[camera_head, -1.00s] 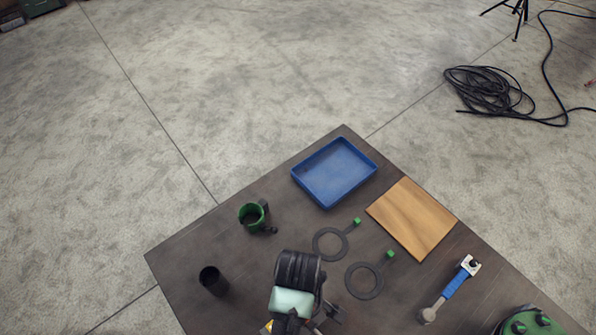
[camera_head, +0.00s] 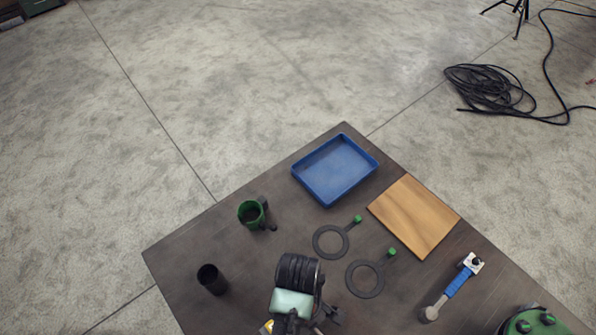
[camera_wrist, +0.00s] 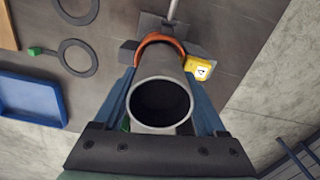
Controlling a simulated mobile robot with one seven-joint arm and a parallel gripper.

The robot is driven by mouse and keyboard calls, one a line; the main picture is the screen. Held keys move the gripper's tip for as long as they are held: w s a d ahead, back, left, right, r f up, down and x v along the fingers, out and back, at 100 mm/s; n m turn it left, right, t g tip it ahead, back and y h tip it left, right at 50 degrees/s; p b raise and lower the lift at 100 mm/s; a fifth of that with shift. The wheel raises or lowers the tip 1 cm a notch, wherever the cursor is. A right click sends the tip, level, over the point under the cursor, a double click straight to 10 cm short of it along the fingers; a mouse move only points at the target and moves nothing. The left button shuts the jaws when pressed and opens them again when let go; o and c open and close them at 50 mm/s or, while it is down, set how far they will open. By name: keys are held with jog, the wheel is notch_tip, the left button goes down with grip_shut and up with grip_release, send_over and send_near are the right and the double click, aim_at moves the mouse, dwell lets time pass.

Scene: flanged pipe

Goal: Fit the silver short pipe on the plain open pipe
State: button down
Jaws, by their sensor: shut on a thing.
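The silver short pipe (camera_wrist: 160,88) is between the blue fingers of my gripper (camera_wrist: 162,75) in the wrist view, its open round end facing the camera. My gripper is shut on it. In the head view my arm's end (camera_head: 296,285) is over the near part of the table and hides the pipe and fingers. A plain dark open pipe (camera_head: 212,280) stands upright at the table's left, apart from my gripper. An orange curved part (camera_wrist: 160,40) and a yellow tag (camera_wrist: 200,70) show beyond the held pipe; I cannot tell whether they touch it.
A green cup-like part with a dark side piece (camera_head: 252,214) stands behind the dark pipe. Two flat dark rings with green tabs (camera_head: 331,254) (camera_head: 365,294), a blue tray (camera_head: 336,171), a wooden board (camera_head: 413,216) and a blue-handled tool (camera_head: 455,286) lie to the right.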

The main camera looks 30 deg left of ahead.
jog(key=shift+f, duration=0.1)
dwell(0.6)
jog(key=shift+f, duration=0.3)
grip_release()
notch_tip(320, 180, up, 12)
jog(key=shift+f, duration=0.1)
jog(key=shift+r+p, duration=0.4)
jog(key=shift+r, duration=0.25)
jog(key=shift+f, duration=0.1)
